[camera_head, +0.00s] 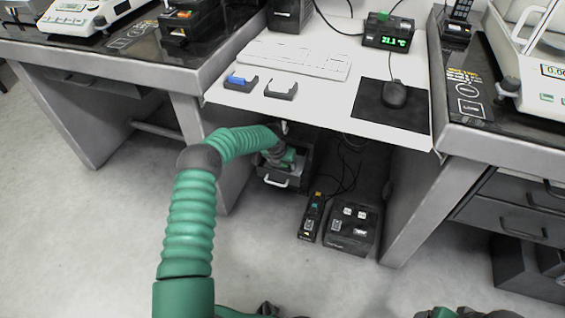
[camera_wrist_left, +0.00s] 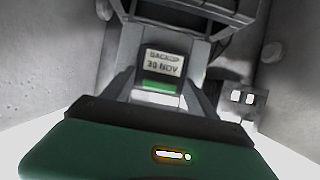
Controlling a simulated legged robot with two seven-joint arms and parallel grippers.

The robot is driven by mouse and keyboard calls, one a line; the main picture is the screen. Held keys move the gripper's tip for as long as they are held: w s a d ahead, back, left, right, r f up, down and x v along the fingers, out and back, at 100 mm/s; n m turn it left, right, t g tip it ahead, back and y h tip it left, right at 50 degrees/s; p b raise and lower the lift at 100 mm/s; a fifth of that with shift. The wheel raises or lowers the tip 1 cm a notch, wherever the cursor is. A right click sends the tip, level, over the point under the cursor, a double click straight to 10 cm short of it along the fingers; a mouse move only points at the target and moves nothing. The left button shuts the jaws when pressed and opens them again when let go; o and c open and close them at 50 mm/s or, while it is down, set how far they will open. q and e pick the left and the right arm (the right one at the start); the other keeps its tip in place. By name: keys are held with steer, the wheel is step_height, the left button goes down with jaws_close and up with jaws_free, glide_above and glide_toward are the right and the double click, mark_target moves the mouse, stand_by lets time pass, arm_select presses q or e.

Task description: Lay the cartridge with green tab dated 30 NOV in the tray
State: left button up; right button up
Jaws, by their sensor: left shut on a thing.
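My left gripper (camera_head: 284,158) is under the white desk, in front of and over the dark tray (camera_head: 281,181), which has a pale handle. In the head view the cartridge is too small and covered to make out. The arm and gripper hide part of the tray. I cannot tell whether the cartridge touches the tray. My right gripper cannot be made out; only green and dark parts show at the bottom edge.
A power strip (camera_head: 312,217) and a dark box (camera_head: 352,230) with several pale-labelled pieces stand on the floor right of the tray, with cables behind. The white desk (camera_head: 330,110) overhangs them, carrying a keyboard (camera_head: 295,60) and mouse (camera_head: 394,95). Metal table legs flank the space. The front floor is clear.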

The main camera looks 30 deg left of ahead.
arm_select(q)
steer(key=shift+f, duration=0.15)
steer(key=o, duration=1.6)
steer(key=shift+o, duration=0.9)
